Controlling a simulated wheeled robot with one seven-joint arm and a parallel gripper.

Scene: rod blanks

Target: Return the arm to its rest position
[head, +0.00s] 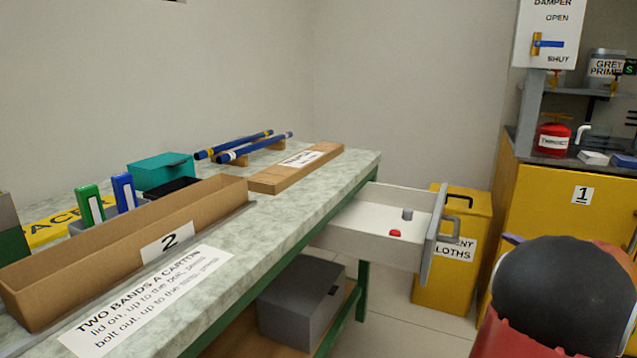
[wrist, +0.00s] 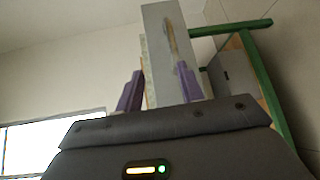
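My gripper (wrist: 161,78) shows in the wrist view with its two purple fingers spread apart and nothing seen between them. Beyond the fingertips is the pale front of the drawer (wrist: 160,30) with its bar handle (wrist: 171,45); the fingers look clear of it. In the head view my arm, a dark rounded link above a red one, fills the lower right. It hides most of the gripper; only a bit of purple shows at its left, right of the open drawer (head: 340,236).
The drawer juts from the bench (head: 345,172), holding a red piece (head: 395,233) and a grey cylinder (head: 407,214). A yellow bin (head: 440,292) stands behind it, and a yellow cabinet (head: 550,205) at the right. The long carton (head: 120,245) and blue rods (head: 240,147) lie on the bench.

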